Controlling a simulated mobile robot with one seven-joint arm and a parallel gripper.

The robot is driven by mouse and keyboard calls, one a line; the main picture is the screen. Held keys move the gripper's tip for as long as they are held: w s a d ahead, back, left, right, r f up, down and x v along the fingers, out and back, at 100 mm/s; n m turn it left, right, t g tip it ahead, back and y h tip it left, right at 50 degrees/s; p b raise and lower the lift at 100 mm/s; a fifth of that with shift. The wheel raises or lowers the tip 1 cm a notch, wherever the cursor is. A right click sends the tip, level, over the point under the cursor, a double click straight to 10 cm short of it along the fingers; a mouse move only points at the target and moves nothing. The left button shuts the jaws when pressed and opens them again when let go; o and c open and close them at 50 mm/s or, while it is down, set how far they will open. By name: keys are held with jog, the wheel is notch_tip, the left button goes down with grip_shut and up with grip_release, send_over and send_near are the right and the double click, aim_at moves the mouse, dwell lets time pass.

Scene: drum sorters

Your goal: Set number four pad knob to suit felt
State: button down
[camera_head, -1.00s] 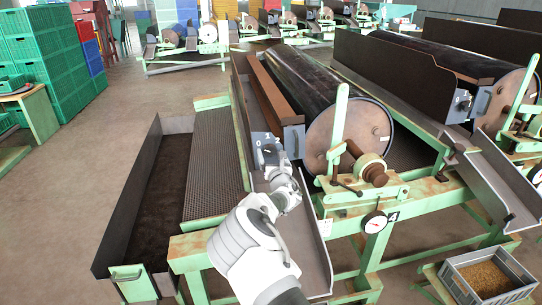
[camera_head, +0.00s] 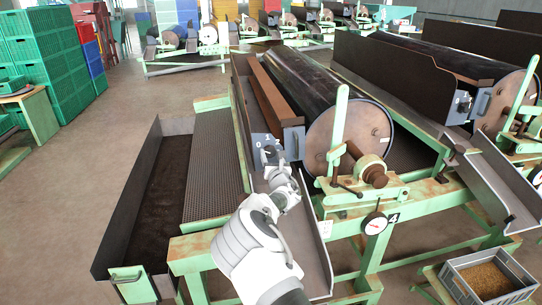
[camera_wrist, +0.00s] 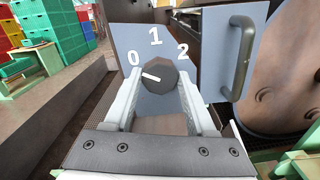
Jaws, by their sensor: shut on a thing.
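The pad knob (camera_wrist: 160,77) is a dark, many-sided knob with a white pointer mark, on a grey plate (camera_wrist: 120,37) marked 0, 1 and 2. The mark points left and slightly up, roughly toward the 0. My gripper (camera_wrist: 160,92) is shut on the knob, with one pale finger on each side. In the head view, my gripper (camera_head: 272,157) reaches the plate at the near end of the brown bar beside the dark drum (camera_head: 303,82). The machine carries a number 4 label (camera_head: 394,217). The knob itself is too small to read there.
A grey handle (camera_wrist: 239,58) stands close right of the knob plate. A green lever (camera_head: 340,125) and a dial gauge (camera_head: 374,223) are on the machine's front. A small white tag (camera_head: 326,228) is unreadable. A grain crate (camera_head: 488,277) stands at lower right.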

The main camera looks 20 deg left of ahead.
jog(key=shift+m+b, duration=0.4)
jog(key=shift+b, duration=0.15)
jog(key=m+b, duration=0.3)
jog(key=m, duration=0.1)
jog(key=shift+f+b, duration=0.15)
jog(key=shift+b, duration=0.15)
jog(key=m+b, duration=0.2)
jog(key=m, duration=0.1)
jog(key=shift+d+m+b, duration=0.1)
jog(key=shift+m+b, duration=0.2)
jog(key=m+b, duration=0.2)
jog(key=m, duration=0.1)
jog(key=shift+m, duration=0.3)
jog(key=m, duration=0.1)
jog(key=m+b, duration=0.1)
jog(key=m, duration=0.1)
jog(key=shift+r+m, duration=0.25)
jog(key=shift+m, duration=0.05)
jog(key=m, duration=0.2)
jog(key=shift+m, duration=0.4)
jog(key=m, duration=0.5)
jog(key=shift+m, duration=0.4)
jog(key=shift+c, duration=1.1)
grip_release()
jog(key=shift+f, duration=0.1)
